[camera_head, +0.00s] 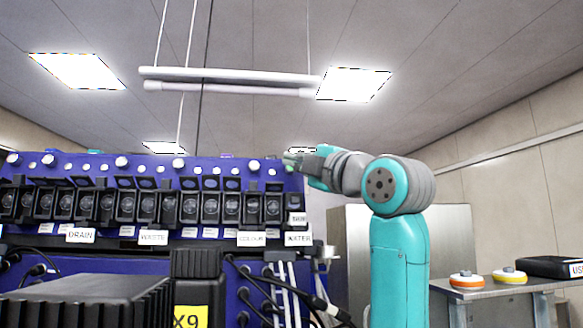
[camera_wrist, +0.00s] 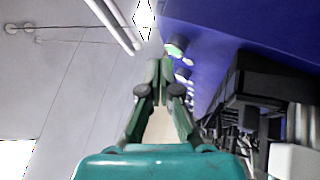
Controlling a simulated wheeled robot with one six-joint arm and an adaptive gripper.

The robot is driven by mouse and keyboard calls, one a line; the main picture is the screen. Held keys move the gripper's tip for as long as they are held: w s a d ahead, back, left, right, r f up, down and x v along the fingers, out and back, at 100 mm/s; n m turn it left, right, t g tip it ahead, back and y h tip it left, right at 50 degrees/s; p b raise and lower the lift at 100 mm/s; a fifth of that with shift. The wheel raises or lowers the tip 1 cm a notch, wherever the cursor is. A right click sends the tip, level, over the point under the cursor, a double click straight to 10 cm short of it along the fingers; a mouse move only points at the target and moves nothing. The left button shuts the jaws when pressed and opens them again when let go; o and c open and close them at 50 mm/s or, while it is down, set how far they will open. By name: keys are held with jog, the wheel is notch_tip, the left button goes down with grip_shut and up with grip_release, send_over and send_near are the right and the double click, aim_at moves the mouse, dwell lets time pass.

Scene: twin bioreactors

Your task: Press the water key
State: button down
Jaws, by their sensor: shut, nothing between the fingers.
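The blue panel (camera_head: 140,170) carries a top row of round pale buttons and, below it, a row of dark units. A WATER label (camera_head: 298,239) is at its lower right end. I cannot tell for certain which part is the water key. My gripper (camera_head: 290,160) is at the panel's top right end, just right of the last clear pale button (camera_head: 254,166). In the wrist view my gripper (camera_wrist: 160,70) is shut and empty, its fingertips close to a green-lit round button (camera_wrist: 174,50). Whether they touch it is unclear.
DRAIN (camera_head: 80,236), WASTE (camera_head: 153,238) and COLOUR (camera_head: 251,239) labels line the panel's lower edge. A metal table (camera_head: 500,284) at right bears an orange-and-white disc (camera_head: 467,281) and a yellow-and-white disc (camera_head: 509,276). Black cables hang below the panel.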

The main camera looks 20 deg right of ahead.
jog(key=shift+w+f, duration=0.1)
jog(key=shift+w, duration=0.2)
jog(key=shift+w+d+f, duration=0.1)
jog(key=shift+w+d, duration=0.05)
jog(key=shift+w, duration=0.3)
dwell(0.8)
jog(key=shift+s, duration=0.1)
jog(key=shift+s+a+r, duration=0.2)
jog(key=shift+s, duration=0.55)
jog(key=s+a+r, duration=0.1)
jog(key=s, duration=0.4)
jog(key=shift+s+r, duration=0.3)
jog(key=shift+s, duration=0.05)
jog(key=shift+s, duration=0.1)
dwell(0.4)
